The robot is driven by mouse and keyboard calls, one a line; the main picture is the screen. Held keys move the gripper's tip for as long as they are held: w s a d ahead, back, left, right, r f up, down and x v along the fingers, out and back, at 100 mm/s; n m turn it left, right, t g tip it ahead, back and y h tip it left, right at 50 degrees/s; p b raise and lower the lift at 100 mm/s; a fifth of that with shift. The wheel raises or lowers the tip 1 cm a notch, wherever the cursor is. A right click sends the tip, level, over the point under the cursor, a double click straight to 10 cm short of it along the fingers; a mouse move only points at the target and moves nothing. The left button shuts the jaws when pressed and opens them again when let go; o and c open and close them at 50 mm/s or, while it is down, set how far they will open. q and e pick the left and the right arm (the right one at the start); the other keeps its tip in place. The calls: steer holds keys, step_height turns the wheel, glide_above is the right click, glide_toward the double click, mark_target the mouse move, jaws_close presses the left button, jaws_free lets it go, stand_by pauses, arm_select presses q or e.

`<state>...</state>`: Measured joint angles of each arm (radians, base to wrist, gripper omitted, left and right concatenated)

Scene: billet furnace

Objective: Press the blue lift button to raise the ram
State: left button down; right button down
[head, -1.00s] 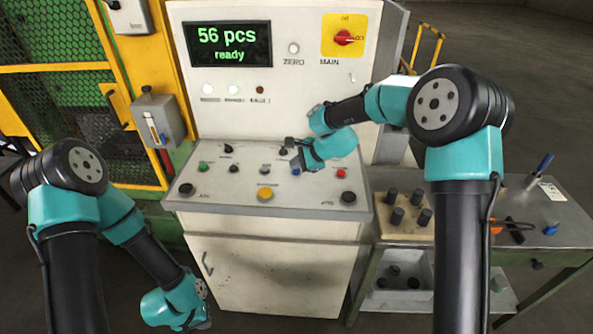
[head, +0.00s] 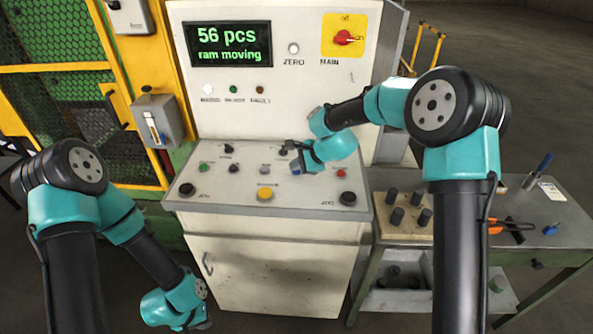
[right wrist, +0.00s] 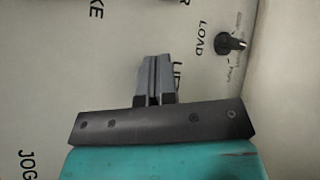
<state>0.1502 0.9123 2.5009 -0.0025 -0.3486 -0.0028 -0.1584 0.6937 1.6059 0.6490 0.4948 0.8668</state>
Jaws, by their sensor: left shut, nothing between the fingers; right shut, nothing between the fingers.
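My right gripper (head: 294,158) is shut and empty at the control panel (head: 240,200), its tips down at the panel face. The blue lift button is hidden behind the gripper. In the right wrist view the closed fingers (right wrist: 156,80) cover part of a label beside them. The display (head: 230,43) reads "56 pcs" and "ram moving". My left gripper (head: 203,320) hangs low at the left of the cabinet, shut and away from the panel.
The panel also carries a green button (head: 203,168), a yellow button (head: 265,193), a red button (head: 342,171) and black knobs. A red main switch (head: 344,38) sits above. A side table (head: 480,230) with dark cylinders (head: 397,216) stands at the right.

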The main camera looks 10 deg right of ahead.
mark_target(296, 172)
steer(key=shift+r, duration=3.4)
